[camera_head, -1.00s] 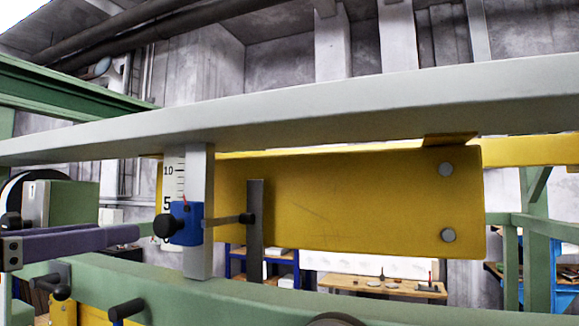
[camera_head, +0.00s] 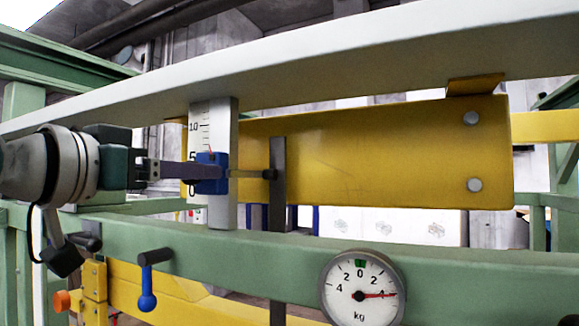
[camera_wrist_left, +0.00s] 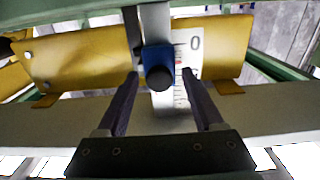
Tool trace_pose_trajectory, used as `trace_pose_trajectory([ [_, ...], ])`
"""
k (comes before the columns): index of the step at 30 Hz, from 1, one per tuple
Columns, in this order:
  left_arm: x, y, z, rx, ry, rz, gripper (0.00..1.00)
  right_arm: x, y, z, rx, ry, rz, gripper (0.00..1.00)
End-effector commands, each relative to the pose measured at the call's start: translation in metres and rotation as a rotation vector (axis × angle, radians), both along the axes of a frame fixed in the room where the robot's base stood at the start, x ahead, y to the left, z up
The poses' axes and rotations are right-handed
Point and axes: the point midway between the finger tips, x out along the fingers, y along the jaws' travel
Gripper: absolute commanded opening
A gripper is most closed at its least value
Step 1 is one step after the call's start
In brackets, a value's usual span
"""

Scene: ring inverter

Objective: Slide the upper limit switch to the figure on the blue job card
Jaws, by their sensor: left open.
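The upper limit switch is a blue block (camera_head: 211,178) with a red pointer, on a grey upright post (camera_head: 223,130). The white scale (camera_head: 200,128) beside it runs from 0 to 10. The red pointer appears close to the 5 mark. In the left wrist view the blue block (camera_wrist_left: 152,57) has a round black knob (camera_wrist_left: 160,78). My left gripper (camera_wrist_left: 161,74) is open, with one purple finger on each side of the knob. In the head view my left gripper (camera_head: 197,171) overlaps the block, hiding its knob. Contact cannot be told. No blue job card shows.
A dark upright rod (camera_head: 278,190) meets the switch's thin arm. A yellow plate (camera_head: 390,155) lies behind, under a long grey beam (camera_head: 350,50). A kg dial (camera_head: 361,289) and a blue-handled lever (camera_head: 147,285) sit at the green rail (camera_head: 270,245).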

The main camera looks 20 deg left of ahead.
Motion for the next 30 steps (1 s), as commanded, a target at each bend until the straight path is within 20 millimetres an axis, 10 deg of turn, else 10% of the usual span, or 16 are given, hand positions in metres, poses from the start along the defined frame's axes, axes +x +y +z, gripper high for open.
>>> trace_pose_trajectory([
  [13,0.0117,-0.0018,-0.001,0.002,0.0,-0.001,0.69,0.0,0.0,0.0065,0.0,0.0,0.0,0.0],
  [30,0.0115,-0.002,-0.001,0.001,0.0,-0.002,0.05,-0.0002,0.0,0.0062,0.0,0.001,0.0,0.0],
])
